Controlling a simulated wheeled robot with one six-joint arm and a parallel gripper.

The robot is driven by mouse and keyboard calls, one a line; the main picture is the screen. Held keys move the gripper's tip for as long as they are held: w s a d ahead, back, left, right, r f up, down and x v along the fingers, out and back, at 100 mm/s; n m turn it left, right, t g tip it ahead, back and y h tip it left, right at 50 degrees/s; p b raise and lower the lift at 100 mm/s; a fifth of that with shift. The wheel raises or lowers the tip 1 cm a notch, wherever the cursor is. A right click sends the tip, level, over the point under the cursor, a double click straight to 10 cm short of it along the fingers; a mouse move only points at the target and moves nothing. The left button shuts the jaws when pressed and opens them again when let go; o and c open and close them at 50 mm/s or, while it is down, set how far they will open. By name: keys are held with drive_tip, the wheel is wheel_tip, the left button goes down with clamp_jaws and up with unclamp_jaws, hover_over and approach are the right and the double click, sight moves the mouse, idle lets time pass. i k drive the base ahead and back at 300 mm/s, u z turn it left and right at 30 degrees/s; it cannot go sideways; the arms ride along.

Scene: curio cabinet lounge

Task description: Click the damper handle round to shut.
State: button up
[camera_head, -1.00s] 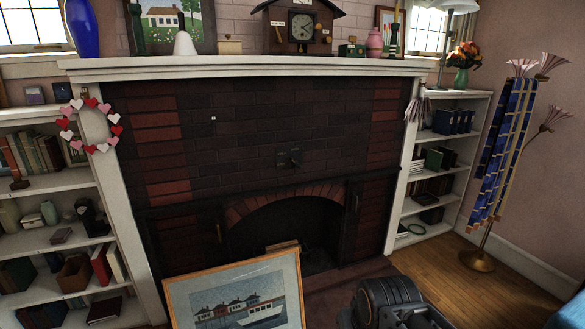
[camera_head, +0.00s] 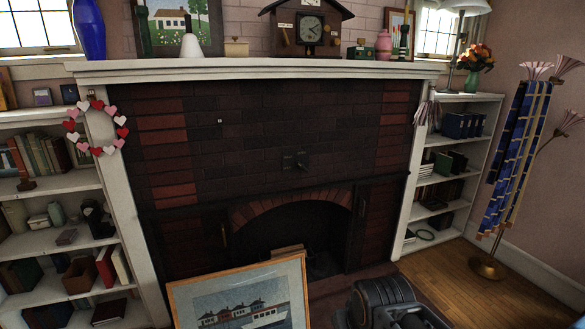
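Part of my arm (camera_head: 385,303) shows at the bottom, right of centre, well below and apart from the handle. My gripper's fingers are not in view.
A framed boat picture (camera_head: 240,298) leans in front of the hearth. The white mantel (camera_head: 250,68) carries a clock (camera_head: 305,28) and ornaments. Bookshelves flank the fireplace. A stand with a blue scarf (camera_head: 518,150) is at right. Wooden floor (camera_head: 440,275) is clear at the lower right.

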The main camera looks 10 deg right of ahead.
sight(302, 166)
drive_tip(key=u, duration=0.25)
drive_tip(key=i, duration=1.9)
drive_tip(key=z, duration=0.2)
